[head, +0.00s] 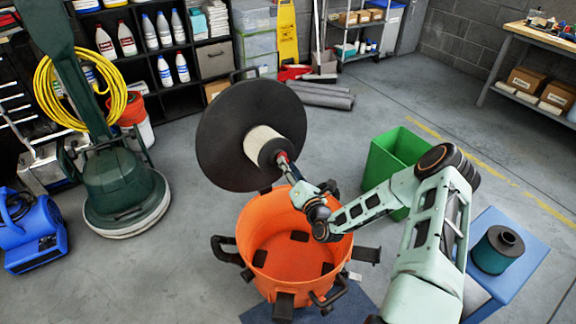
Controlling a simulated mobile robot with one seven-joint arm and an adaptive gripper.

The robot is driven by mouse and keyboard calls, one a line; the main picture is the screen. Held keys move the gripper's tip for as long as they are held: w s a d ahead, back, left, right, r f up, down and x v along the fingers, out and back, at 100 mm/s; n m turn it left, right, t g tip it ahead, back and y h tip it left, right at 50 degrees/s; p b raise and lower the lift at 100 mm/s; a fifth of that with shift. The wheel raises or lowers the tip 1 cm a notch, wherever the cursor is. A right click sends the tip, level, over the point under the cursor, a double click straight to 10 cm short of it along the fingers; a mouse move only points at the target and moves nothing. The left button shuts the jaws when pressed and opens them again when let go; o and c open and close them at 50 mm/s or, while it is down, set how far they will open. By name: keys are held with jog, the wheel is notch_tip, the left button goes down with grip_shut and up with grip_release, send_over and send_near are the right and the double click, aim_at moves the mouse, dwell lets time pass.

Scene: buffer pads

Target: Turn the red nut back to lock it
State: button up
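The red nut (282,158) is small and sits at the end of a cream filter with a dark end cap (267,142). The filter sticks out from the underside of a large black round lid (228,125), which stands tilted up behind the orange drum (247,228). My gripper (286,165) reaches up from the lower right, with its fingertips at the nut. The fingers partly hide the nut, and I cannot tell whether they grip it or only surround it.
The orange drum is open at the top, with black handles and latches around it. A green bin (385,160) stands behind my arm. A dark teal cylinder (495,250) is on a blue stand (530,250) at the right. A floor machine (120,190) stands at the left.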

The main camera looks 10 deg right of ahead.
jog(key=v, duration=1.1)
